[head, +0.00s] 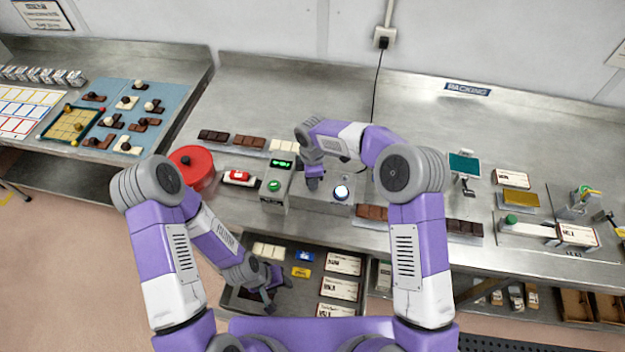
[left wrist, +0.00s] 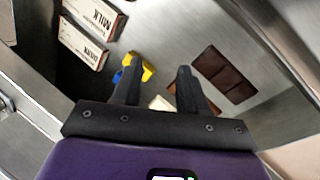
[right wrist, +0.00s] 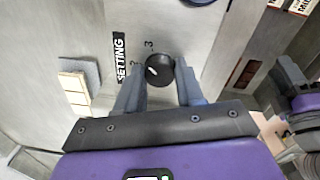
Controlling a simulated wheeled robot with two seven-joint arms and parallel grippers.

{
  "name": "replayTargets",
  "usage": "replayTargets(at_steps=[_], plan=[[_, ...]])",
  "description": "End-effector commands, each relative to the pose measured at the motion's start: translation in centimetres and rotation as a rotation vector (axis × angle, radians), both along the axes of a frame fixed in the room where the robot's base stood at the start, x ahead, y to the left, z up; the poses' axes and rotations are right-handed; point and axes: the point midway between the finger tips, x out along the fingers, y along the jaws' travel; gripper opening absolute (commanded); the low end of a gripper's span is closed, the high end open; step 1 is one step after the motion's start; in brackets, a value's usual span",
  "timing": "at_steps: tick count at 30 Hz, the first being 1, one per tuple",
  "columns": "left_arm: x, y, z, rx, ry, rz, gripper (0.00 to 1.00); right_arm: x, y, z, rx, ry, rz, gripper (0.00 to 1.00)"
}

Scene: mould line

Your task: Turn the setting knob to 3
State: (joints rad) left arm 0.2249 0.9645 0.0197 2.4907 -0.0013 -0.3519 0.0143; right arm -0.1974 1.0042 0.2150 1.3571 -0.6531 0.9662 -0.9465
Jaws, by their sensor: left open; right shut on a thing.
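The setting knob (right wrist: 159,70) is round and black with a white pointer mark, on a grey panel beside a black SETTING label (right wrist: 120,58). In the right wrist view the digits 2 and 3 are printed by its rim; the white mark is on the side facing the 2, away from the 3. My right gripper (right wrist: 161,88) is shut on the knob, one finger on each side. In the head view my right gripper (head: 313,184) is at the grey control box (head: 322,204) and hides the knob. My left gripper (head: 275,287) is open and empty above the open drawer (head: 237,300).
The drawer holds boxed bars (head: 343,263), a blue piece (head: 304,256) and a yellow piece (head: 301,272).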

Motion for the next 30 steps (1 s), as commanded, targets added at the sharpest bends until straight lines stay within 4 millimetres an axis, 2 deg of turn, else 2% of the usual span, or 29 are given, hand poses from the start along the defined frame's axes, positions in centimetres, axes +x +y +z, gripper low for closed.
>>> replayTargets(at_steps=[6,15,30], plan=[[0.0,0.0,-1.2,0.0,0.0,0.0,0.43,0.0,0.1,-0.1,0.0,-0.003,-0.173,0.07],[0.0,0.0,-1.8,0.0,0.0,0.0,0.43,0.0,0.1,0.0,0.0,-0.001,-0.331,0.07],[0.0,0.0,-2.0,0.0,0.0,0.0,0.43,0.0,0.1,0.0,0.0,0.0,-0.394,0.07]])
